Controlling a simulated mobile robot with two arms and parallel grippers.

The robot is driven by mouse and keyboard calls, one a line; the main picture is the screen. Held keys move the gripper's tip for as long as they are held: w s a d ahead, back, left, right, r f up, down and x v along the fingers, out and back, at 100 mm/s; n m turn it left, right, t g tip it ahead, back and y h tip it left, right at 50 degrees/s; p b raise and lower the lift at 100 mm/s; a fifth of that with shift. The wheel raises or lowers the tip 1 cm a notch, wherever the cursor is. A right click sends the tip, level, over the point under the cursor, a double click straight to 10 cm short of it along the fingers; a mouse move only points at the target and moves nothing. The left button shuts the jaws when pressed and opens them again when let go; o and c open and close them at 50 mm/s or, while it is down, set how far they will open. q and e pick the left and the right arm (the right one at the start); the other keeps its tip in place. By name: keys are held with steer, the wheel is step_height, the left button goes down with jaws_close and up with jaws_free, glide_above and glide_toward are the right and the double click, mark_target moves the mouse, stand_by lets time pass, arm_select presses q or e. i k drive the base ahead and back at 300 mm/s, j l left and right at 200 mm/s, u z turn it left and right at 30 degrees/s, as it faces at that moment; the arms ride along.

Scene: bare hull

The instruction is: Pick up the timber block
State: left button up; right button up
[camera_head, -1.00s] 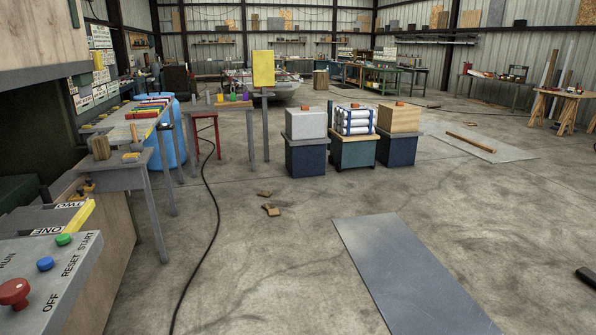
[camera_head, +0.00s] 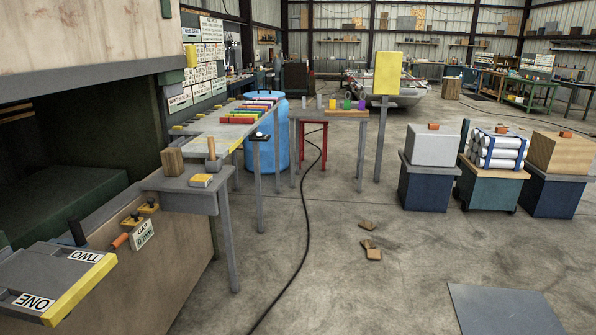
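A small upright wooden block (camera_head: 172,162) stands at the left end of a small grey table (camera_head: 190,197), left of centre. It looks like the timber block. A mallet-like tool (camera_head: 212,165) stands just right of it, and a small yellow-topped piece (camera_head: 201,181) lies in front. A larger wooden cube (camera_head: 562,154) sits on a blue stand at the far right. Neither of my grippers is in view.
A machine with a ONE/TWO panel (camera_head: 45,290) fills the near left, beside the small table. A black cable (camera_head: 294,272) runs along the floor. Wood scraps (camera_head: 371,252) and a metal sheet (camera_head: 505,310) lie to the right.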

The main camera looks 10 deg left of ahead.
mark_target(173, 159)
steer(key=i+u, duration=0.25)
steer(key=i, duration=0.2)
steer(key=i+u, duration=0.3)
steer(key=i, duration=0.15)
steer(key=i+l+u, duration=0.25)
steer(key=i, duration=0.2)
steer(key=i+l+u, duration=0.1)
steer(key=i+u, duration=0.15)
steer(key=i, duration=0.2)
